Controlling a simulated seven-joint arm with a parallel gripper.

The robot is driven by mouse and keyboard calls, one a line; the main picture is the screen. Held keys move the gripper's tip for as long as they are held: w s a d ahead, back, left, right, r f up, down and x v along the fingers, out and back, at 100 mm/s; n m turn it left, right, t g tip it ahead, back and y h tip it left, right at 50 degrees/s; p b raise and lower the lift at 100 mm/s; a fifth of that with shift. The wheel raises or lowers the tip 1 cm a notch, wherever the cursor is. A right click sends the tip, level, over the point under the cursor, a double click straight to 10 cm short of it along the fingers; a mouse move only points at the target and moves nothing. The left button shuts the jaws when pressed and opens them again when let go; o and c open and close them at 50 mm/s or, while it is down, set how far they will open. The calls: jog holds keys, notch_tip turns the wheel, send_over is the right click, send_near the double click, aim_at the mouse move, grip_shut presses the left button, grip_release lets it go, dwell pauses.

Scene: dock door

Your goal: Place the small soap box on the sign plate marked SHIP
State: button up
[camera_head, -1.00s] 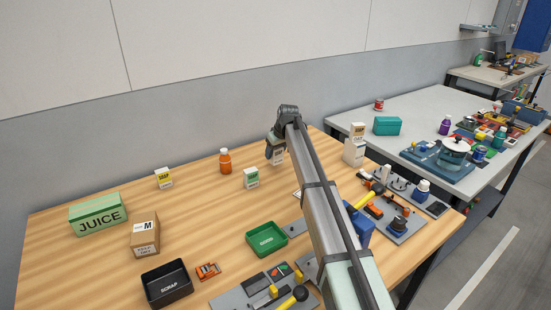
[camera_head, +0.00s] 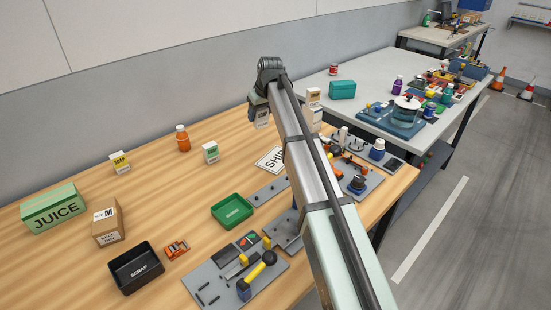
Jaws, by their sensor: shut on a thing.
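My gripper (camera_head: 259,110) is shut on a small pale box (camera_head: 263,120), near the back edge of the wooden table. The box's label is too small to read, and the gripper partly covers it. The white sign plate marked SHIP (camera_head: 268,159) lies flat on the table, nearer the camera than the held box; my arm hides its right part. A white box with a yellow band reading SOAP (camera_head: 120,162) stands at the back left, apart from my gripper.
An orange bottle (camera_head: 183,139) and a white-and-green box (camera_head: 211,153) stand left of the sign. A green tray (camera_head: 232,211), black SCRAP bin (camera_head: 136,268), cardboard box (camera_head: 107,222) and green JUICE box (camera_head: 54,207) are farther left. Pale stacked boxes (camera_head: 313,97) stand behind my arm.

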jog(key=s+d+m+h, duration=0.2)
jog(key=s+d+m, duration=0.2)
jog(key=d+m, duration=0.1)
jog(key=m+h, duration=0.2)
jog(key=m, duration=0.4)
send_over(280, 154)
jog(key=s, duration=0.2)
jog(key=shift+a+f, duration=0.15)
jog(key=shift+f, duration=1.65)
jog(key=shift+a+f, duration=0.15)
jog(key=shift+f, duration=1.6)
jog(key=shift+a+f, duration=0.15)
jog(key=shift+f, duration=1.65)
jog(key=shift+f, duration=0.1)
jog(key=o, duration=1.1)
jog(key=v, duration=1.2)
jog(key=shift+s+a, duration=0.2)
jog(key=shift+s, duration=0.05)
